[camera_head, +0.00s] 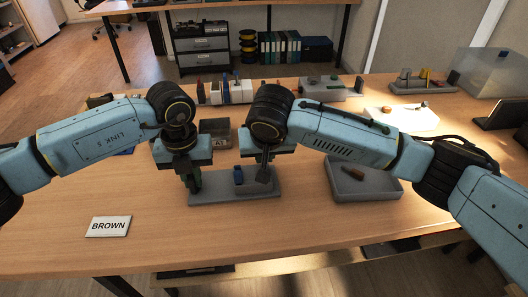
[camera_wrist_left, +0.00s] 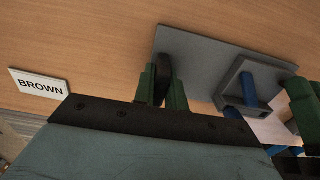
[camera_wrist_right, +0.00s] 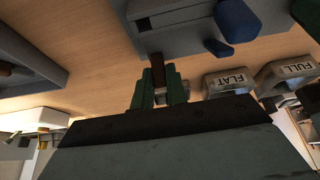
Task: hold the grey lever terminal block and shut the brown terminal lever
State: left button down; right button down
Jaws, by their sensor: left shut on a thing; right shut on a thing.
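The grey lever terminal block (camera_head: 225,195) lies on the wooden table below both my grippers, and it shows in the left wrist view (camera_wrist_left: 195,50). My left gripper (camera_head: 193,182) is shut on a dark upright part (camera_wrist_left: 163,68) at one end of it. My right gripper (camera_head: 263,172) is at the other end. In the right wrist view its green fingers (camera_wrist_right: 160,92) are shut on the brown terminal lever (camera_wrist_right: 158,70), mostly hidden between them. A blue lever (camera_head: 239,175) stands between the two grippers. How far the brown lever is tilted cannot be told.
A "BROWN" card (camera_head: 108,226) lies front left. A grey tray (camera_head: 363,184) with a dark piece in it lies to the right. Trays labelled "FLAT" (camera_wrist_right: 230,84) and "FULL" (camera_wrist_right: 290,70) are close behind the block. More fixtures line the table's back.

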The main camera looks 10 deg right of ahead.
jog(key=t, duration=0.1)
jog(key=s+t, duration=0.1)
jog(key=t, duration=0.1)
jog(key=shift+s+f+t, duration=0.25)
jog(key=shift+t, duration=0.05)
jog(key=shift+s+a+f+t, duration=0.15)
jog(key=shift+s+t, duration=0.2)
jog(key=shift+t, duration=0.55)
jog(key=shift+s+t, duration=0.2)
jog(key=shift+t, duration=0.9)
jog(key=c, duration=1.4)
grip_release()
jog(key=shift+s, duration=0.1)
